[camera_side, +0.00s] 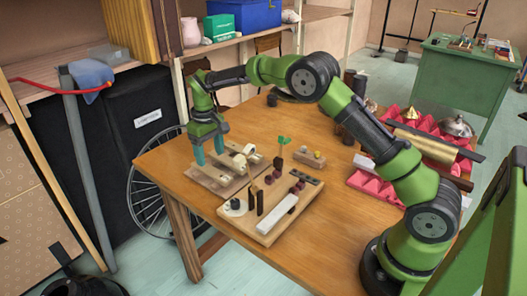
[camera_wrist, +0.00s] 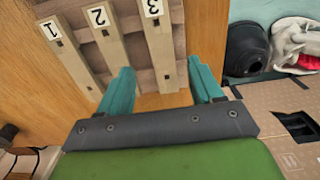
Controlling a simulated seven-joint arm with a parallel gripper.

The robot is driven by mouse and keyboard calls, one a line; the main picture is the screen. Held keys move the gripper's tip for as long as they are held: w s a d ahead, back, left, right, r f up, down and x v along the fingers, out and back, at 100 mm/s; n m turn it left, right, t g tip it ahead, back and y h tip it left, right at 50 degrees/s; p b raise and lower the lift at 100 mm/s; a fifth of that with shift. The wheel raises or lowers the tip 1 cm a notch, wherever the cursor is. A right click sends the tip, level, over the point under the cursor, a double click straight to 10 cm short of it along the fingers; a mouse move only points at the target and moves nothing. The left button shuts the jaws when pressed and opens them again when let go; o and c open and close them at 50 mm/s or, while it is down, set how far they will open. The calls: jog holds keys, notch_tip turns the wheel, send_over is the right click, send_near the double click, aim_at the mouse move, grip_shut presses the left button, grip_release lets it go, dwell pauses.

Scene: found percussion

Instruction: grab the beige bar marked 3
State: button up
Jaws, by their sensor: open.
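The beige bar marked 3 (camera_wrist: 160,48) lies on a slatted wooden frame (camera_wrist: 121,45) in the wrist view, its white label near the top edge. The bar marked 2 (camera_wrist: 108,45) and the bar marked 1 (camera_wrist: 65,52) lie to its left. My gripper (camera_wrist: 158,66) has two teal fingers spread apart, with bar 3 between them in the picture and nothing clasped. In the side view my gripper (camera_side: 210,158) points down at the left end of the wooden frame (camera_side: 205,178). The height gap between fingertips and bar is hard to judge.
A wooden board with assorted parts (camera_side: 262,233) lies just in front of the frame on the table (camera_side: 315,250). Red bumpy foam (camera_side: 374,184) with metal objects is at the right. The table's left edge is close to my gripper.

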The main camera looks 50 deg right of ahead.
aim_at(211, 170)
notch_tip(211, 170, down, 5)
jog(key=shift+a+f, duration=0.1)
jog(key=shift+a, duration=0.05)
jog(key=shift+c, duration=0.4)
grip_shut()
